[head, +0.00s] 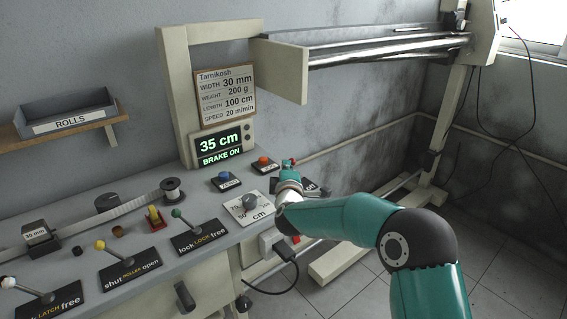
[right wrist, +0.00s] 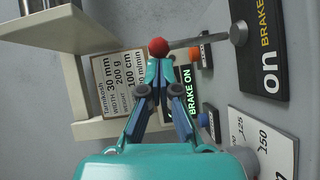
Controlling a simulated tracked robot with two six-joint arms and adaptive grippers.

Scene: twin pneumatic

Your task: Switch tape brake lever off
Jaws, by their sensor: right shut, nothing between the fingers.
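The brake lever has a red ball knob (right wrist: 158,47) and a metal rod running to a pivot on a black plate (right wrist: 262,40) marked "on" and "BRAKE". In the head view the plate (head: 312,188) is mostly hidden behind my right arm, and a little red (head: 293,161) shows at the gripper. My right gripper (right wrist: 158,66) is shut and empty, its fingertips right at the red knob; I cannot tell whether they touch. It also shows in the head view (head: 289,170). The display (head: 219,147) reads "35 cm, BRAKE ON". My left gripper is not in view.
A blue button (head: 224,176) and an orange button (head: 263,161) stand near my right gripper. A cm dial (head: 249,203) is left of it. Lock (head: 178,213), roller (head: 100,245) and latch (head: 9,283) levers line the bench's front. A frame with rollers (head: 390,47) stands behind.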

